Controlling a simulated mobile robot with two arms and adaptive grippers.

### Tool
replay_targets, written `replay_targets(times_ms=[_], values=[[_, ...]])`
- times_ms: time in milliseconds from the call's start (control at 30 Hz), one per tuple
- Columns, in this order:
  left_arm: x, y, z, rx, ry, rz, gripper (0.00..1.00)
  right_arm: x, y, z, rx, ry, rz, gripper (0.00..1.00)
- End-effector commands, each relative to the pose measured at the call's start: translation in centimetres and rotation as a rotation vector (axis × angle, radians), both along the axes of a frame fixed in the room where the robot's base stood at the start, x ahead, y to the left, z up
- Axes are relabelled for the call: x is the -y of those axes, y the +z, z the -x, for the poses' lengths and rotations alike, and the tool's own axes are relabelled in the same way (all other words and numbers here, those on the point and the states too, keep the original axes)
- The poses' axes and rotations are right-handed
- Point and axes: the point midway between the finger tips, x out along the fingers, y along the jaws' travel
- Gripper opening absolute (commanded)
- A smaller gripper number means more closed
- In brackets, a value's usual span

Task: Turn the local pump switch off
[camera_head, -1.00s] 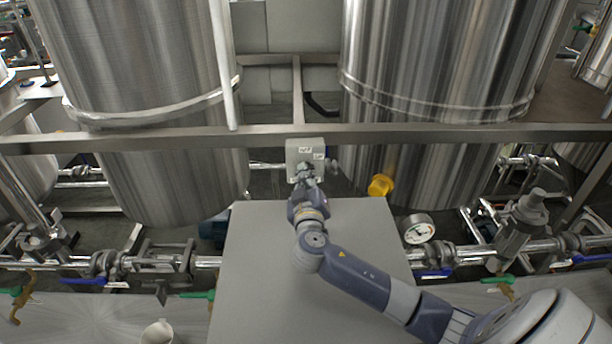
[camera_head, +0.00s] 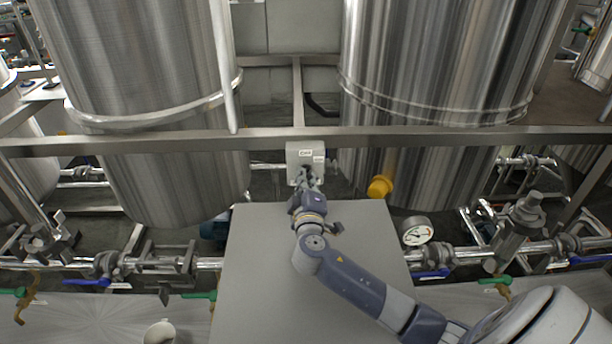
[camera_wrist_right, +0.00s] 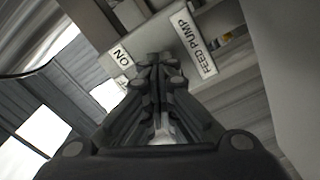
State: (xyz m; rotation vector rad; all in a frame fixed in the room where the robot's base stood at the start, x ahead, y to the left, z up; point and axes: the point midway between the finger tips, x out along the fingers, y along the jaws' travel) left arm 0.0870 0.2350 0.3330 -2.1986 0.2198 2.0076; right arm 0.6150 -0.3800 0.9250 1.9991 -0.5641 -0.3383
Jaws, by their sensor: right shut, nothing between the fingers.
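The local pump switch is a light grey box (camera_head: 292,153) below the horizontal steel rail, between the two big tanks. Small white labels are on its face. In the right wrist view the box carries a FEED PUMP label (camera_wrist_right: 195,42) and an ON label (camera_wrist_right: 122,55); another label is partly hidden. My right gripper (camera_head: 308,181) is at the front of the box, its fingers shut with nothing between them. In the wrist view the fingertips (camera_wrist_right: 158,62) overlap the switch face. The switch handle is mostly hidden by them, so its position and any contact cannot be told. My left gripper is out of view.
A grey flat-topped cabinet (camera_head: 260,270) lies under my right arm. A yellow cap (camera_head: 380,187) and a pressure gauge (camera_head: 417,234) are to the right. The steel rail (camera_head: 420,137) crosses just above the box. Pipes with blue-handled valves run on both sides.

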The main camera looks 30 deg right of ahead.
Motion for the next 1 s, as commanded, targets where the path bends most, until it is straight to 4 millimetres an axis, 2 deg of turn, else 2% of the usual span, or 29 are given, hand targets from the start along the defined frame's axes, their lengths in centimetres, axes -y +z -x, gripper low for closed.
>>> replay_targets(times_ms=[500, 1000], values=[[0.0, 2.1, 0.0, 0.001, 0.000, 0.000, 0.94, 0.0, 0.0, 0.0, -0.210, -0.002, 0.336, 0.00], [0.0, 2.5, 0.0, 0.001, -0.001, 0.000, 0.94, 0.0, -0.1, 0.0, -0.266, -0.001, 0.432, 0.00]])
